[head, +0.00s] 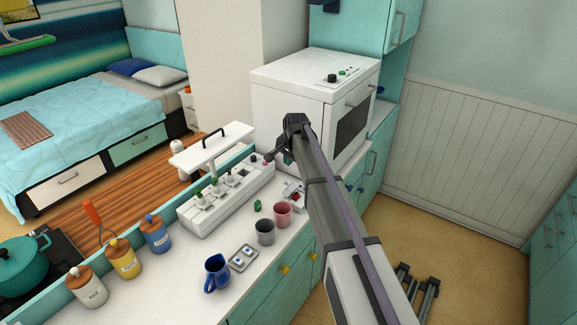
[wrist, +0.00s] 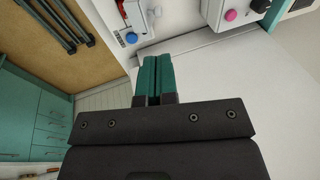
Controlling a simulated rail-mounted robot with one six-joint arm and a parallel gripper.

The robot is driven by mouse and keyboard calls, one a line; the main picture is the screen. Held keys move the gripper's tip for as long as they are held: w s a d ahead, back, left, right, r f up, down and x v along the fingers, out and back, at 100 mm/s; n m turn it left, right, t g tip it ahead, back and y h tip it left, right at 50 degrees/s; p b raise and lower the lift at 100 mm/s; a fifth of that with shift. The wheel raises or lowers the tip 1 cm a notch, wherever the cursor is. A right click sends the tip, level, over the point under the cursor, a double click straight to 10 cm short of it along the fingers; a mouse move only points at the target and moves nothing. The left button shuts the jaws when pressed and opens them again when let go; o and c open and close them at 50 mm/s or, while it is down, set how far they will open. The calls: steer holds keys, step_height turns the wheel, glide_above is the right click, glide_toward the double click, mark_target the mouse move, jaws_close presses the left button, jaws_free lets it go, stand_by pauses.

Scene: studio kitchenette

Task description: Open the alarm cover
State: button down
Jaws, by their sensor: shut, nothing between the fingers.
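A small white box with a red part (head: 293,196) sits on the counter, just left of my arm; it appears to be the alarm. In the wrist view a white unit with red detail (wrist: 122,12) shows at the top, partly cut off, with a blue button (wrist: 131,38) beside it. I cannot tell clearly how its cover stands. My gripper (head: 284,157) is above the counter, behind the small box and beside the oven, apart from the box. In the wrist view its teal fingers (wrist: 151,62) are together and empty.
A long white panel with several knobs (head: 212,208) stands left of my gripper. A white oven (head: 300,85) stands behind it. A pink cup (head: 282,214), a grey cup (head: 265,232) and a blue mug (head: 216,273) are in front. Bare counter (head: 230,243) lies between panel and cups.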

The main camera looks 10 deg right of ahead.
mark_target(289, 187)
steer(key=b+x, duration=1)
steer(key=x, duration=0.1)
steer(key=shift+d+f, duration=0.1)
steer(key=shift+f, duration=0.3)
steer(key=shift+r, duration=0.1)
steer(key=shift+a, duration=0.2)
